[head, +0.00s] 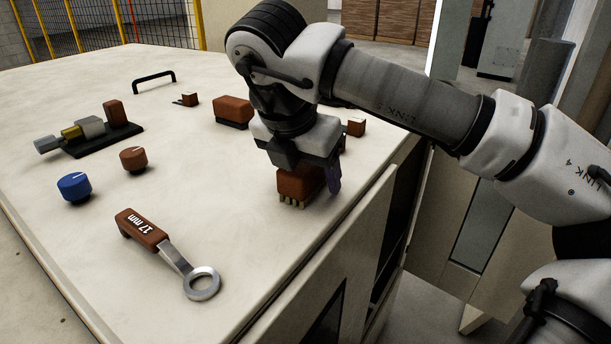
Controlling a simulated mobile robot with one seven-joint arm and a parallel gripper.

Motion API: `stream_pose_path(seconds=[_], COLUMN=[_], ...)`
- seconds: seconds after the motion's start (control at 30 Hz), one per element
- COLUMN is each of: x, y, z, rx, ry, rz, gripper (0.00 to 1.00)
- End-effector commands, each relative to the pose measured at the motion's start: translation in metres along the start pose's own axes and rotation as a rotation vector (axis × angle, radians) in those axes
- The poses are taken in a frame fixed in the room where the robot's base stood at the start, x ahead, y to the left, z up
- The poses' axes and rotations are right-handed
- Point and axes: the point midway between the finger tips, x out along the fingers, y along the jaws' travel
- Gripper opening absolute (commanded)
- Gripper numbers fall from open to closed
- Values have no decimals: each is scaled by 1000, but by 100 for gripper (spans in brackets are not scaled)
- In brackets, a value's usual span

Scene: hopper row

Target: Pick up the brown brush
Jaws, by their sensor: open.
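A brown brush (297,183) with pale yellowish bristles stands bristles-down on the white worktop, near its right edge. My gripper (308,176) points down directly over the brush, with its jaws around or just above the brush's top. A purple finger-like part shows at the brush's right side; the other finger is not clearly visible. The gripper is open, and whether its fingers touch the brush cannot be told. The gripper body hides the top of the brush.
A brown block with a dark base (233,111) lies behind the gripper, and a small brown piece (356,128) to its right. A 17 mm wrench (165,252), blue knob (74,187), brown knob (133,159) and black handle (153,80) lie leftward. The worktop (235,215) is clear left of the brush.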

Motion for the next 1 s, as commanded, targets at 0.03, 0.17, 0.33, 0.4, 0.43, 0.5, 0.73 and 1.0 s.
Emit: stream_pose_path(seconds=[0.03,0.17,0.33,0.4,0.43,0.5,0.73,1.0], x=[1,0,0,0,0,0,0,-10], y=[0,0,0,0,0,0,0,0], z=[0,0,0,0,0,0,0,5], rx=[0,0,0,0,0,0,0,2], ry=[0,0,0,0,0,0,1,-3], rz=[0,0,0,0,0,1,1,1], gripper=[66,56,34,24,21,15,15,15])
